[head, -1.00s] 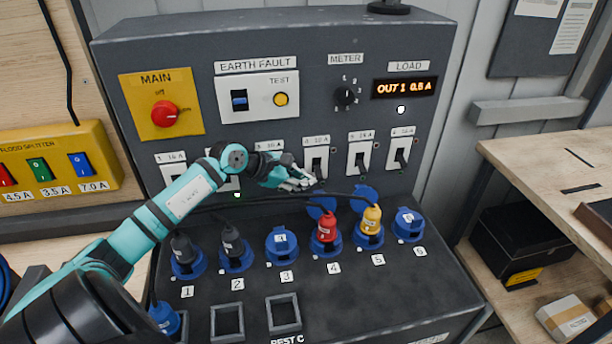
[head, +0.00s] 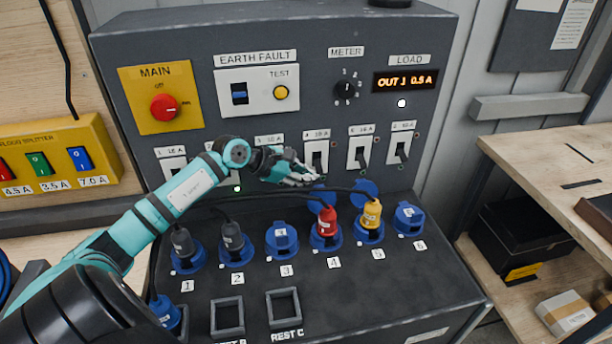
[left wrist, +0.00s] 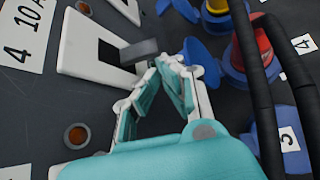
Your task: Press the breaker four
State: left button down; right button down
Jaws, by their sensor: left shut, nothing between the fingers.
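Breaker four (head: 316,152) is a white-framed switch with a dark lever, fourth in the row on the grey panel. In the left wrist view its lever (left wrist: 138,50) sticks out of the white frame beside the label "4 10 A" (left wrist: 22,40). My left gripper (head: 312,179) is at the lower edge of this breaker in the head view, its fingers together and empty. In the left wrist view the fingertips (left wrist: 168,66) are close to the lever; I cannot tell whether they touch it. My right gripper is not in view.
Breakers five (head: 361,152) and six (head: 402,147) are to the right. My arm partly covers the breakers to the left. Below, a red plug (head: 327,220) and a yellow plug (head: 371,214) stand in sockets, with black cables near my gripper. A display (head: 405,81) is above.

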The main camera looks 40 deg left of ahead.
pick_arm(q)
jog(key=b, duration=0.2)
jog(key=r+n+g+h+b, duration=0.1)
jog(key=b, duration=0.1)
jog(key=shift+s+d+r+h, duration=0.2)
jog(key=shift+d+r+h, duration=0.1)
dwell(0.5)
jog(key=shift+r, duration=0.15)
jog(key=shift+a+r+p, duration=0.1)
jog(key=shift+r+p, duration=0.2)
jog(key=shift+r, duration=0.45)
